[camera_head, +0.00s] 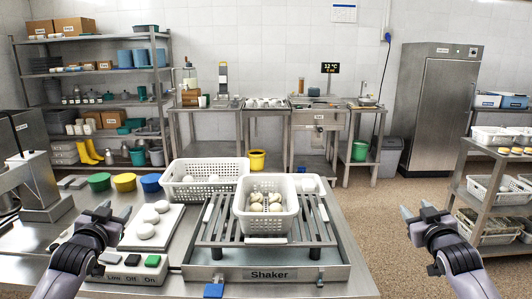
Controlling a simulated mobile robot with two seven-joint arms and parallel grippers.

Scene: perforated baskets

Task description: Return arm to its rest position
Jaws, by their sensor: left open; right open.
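My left gripper (104,216) is open and empty. It is above the left front of the steel table, left of a white board. My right gripper (423,212) is open and empty, over the floor to the right of the table. Both arms are apart from the baskets. A white perforated basket (266,225) with several pale round pieces stands on the rack of the shaker (268,274). A larger white perforated basket (185,192) stands behind it to the left, with white round pieces inside.
A white board (138,238) with several white rounds lies beside my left gripper. A control box (131,272) with coloured buttons sits in front. Green, yellow and blue lids (124,183) lie behind. A shelf rack (482,192) with baskets stands at right; the floor between is clear.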

